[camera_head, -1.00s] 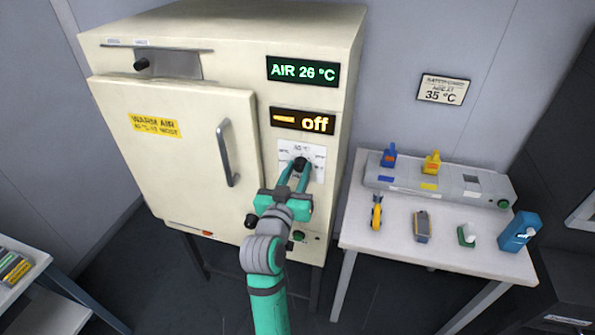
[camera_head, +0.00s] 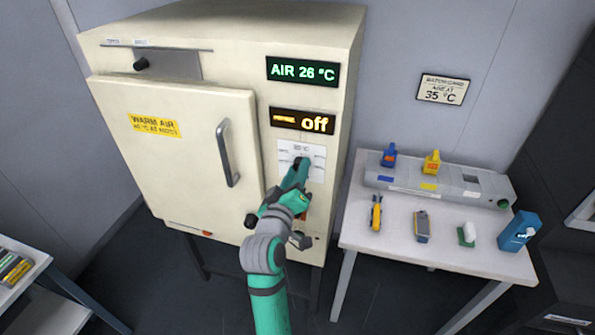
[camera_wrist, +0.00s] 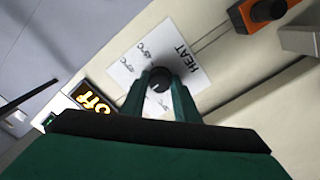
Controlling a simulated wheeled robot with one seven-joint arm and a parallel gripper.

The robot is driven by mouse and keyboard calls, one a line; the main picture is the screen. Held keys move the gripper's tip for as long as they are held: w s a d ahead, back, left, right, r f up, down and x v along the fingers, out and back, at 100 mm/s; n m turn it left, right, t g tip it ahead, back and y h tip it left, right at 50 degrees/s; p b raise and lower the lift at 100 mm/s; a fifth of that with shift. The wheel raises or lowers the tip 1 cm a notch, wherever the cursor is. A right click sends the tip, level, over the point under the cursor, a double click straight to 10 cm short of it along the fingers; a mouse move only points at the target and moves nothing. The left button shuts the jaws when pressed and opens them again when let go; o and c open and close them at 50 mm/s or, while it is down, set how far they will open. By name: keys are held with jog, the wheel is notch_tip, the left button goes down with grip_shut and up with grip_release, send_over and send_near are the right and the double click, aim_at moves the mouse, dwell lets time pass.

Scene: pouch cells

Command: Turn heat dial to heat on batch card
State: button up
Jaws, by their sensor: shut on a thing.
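The heat dial (camera_wrist: 160,80) is a dark round knob on a white scale plate marked HEAT (camera_wrist: 185,60), on the front of the cream oven. In the wrist view it sits between my two teal fingertips. In the head view my gripper (camera_head: 300,168) is at the plate (camera_head: 316,151) and hides the dial. My gripper is shut on the dial and turned about its own axis. The oven's amber display (camera_head: 302,120) reads off. The batch card (camera_head: 443,89) on the wall reads 35 °C.
The oven door (camera_head: 180,160) is closed, with its handle (camera_head: 228,153) left of my gripper. A green display (camera_head: 302,71) reads AIR 26 °C. A table (camera_head: 395,245) with several small tools and bottles stands to the right. An orange-based knob (camera_wrist: 265,10) is near the plate.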

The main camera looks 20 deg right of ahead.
jog(key=shift+a, duration=0.1)
dwell(0.3)
jog(key=o, duration=1.1)
jog(key=v, duration=1)
jog(key=shift+s+a, duration=0.25)
jog(key=shift+s, duration=0.1)
jog(key=s+a+f+n+t+y, duration=0.1)
jog(key=s+a+f+y, duration=0.35)
jog(key=s+f, duration=0.4)
jog(key=s+a+f+n+y, duration=0.1)
jog(key=s+a+f+y, duration=0.3)
jog(key=f, duration=0.7)
jog(key=s+a+f+m, duration=0.1)
jog(key=s, duration=0.7)
jog(key=s+a+f+m+y, duration=0.1)
jog(key=s+a, duration=0.1)
jog(key=s, duration=0.6)
jog(key=s+a+f+m, duration=0.1)
jog(key=s+m, duration=0.1)
jog(key=s, duration=0.6)
jog(key=shift+a+g+y, duration=0.25)
jog(key=shift+a+g, duration=0.05)
jog(key=shift+a, duration=0.1)
